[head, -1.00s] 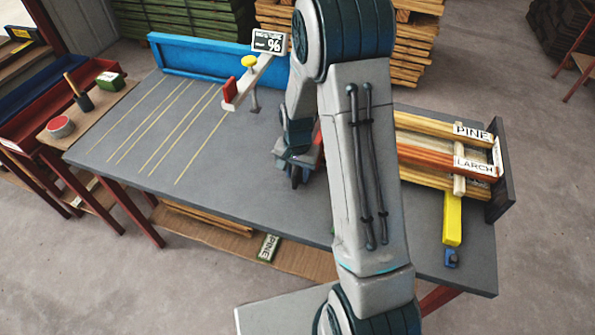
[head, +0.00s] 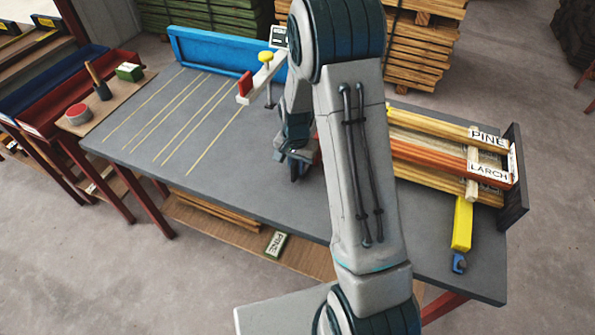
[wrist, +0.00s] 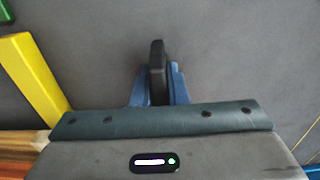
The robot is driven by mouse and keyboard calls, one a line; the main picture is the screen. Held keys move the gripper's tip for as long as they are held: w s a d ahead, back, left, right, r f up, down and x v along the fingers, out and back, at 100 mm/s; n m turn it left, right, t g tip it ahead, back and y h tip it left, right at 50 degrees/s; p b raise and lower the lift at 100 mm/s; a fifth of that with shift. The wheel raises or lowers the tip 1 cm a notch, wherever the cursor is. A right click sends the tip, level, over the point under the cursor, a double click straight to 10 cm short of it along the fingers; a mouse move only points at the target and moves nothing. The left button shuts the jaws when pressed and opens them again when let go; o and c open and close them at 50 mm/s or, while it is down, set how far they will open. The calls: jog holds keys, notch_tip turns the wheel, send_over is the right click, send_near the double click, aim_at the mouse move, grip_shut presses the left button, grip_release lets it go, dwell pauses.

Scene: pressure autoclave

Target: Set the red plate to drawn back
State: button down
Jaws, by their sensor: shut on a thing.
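My gripper (wrist: 158,85) is low over the grey bench. In the wrist view its two blue fingers are shut on a dark upright handle (wrist: 157,56). In the head view, my arm hides most of the gripper and what it holds. A small patch of red shows behind my arm beside the gripper (head: 294,172); I cannot tell whether it is the red plate. Another red piece (head: 244,87) sits on the near end of a pale bar with a yellow knob (head: 265,57), left of my arm and apart from the gripper.
Pine and larch boards (head: 435,138) and a yellow bar (head: 462,223) lie at the right. A side table (head: 130,95) stands at the left.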

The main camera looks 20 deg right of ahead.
jog(key=w+a, duration=0.4)
jog(key=a, duration=0.1)
jog(key=shift+w+a+r+b, duration=0.1)
jog(key=shift+w+a+b, duration=0.15)
jog(key=shift+b, duration=0.1)
jog(key=c, duration=1.4)
grip_release()
jog(key=shift+a, duration=0.2)
jog(key=shift+c, duration=0.2)
jog(key=shift+d, duration=0.1)
notch_tip(320, 180, up, 14)
jog(key=b, duration=0.1)
